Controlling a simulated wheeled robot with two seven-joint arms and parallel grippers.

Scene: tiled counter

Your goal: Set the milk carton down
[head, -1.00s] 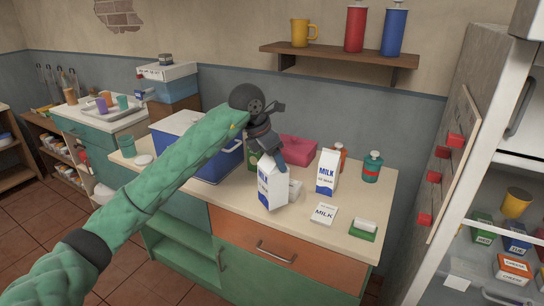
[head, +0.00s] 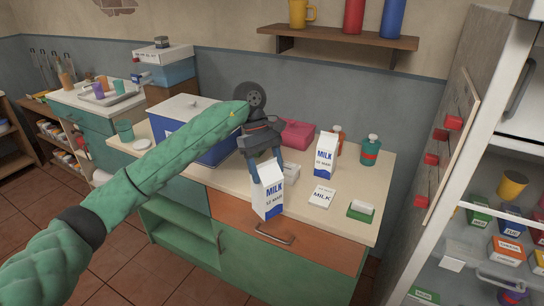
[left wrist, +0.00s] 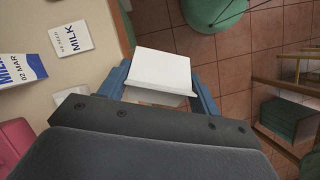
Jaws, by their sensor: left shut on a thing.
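My left gripper (head: 267,165) is shut on a white and blue milk carton (head: 268,198), gripping it near the top. In the head view the carton hangs nearly upright at the counter's front edge, over the orange drawer. In the left wrist view the carton's white top (left wrist: 160,70) is between the blue fingers, with floor tiles beyond it and the counter to the left. Its base does not appear to rest on anything. A second milk carton (head: 326,155) stands on the counter (head: 285,205) farther back. My right gripper is not in view.
A white MILK card (head: 322,196), a green tray with a white block (head: 361,210), a small white box (head: 290,170), a pink box (head: 297,134) and a teal bottle (head: 370,150) are on the counter. A blue cooler (head: 200,140) stands left. Bare counter lies near the front edge.

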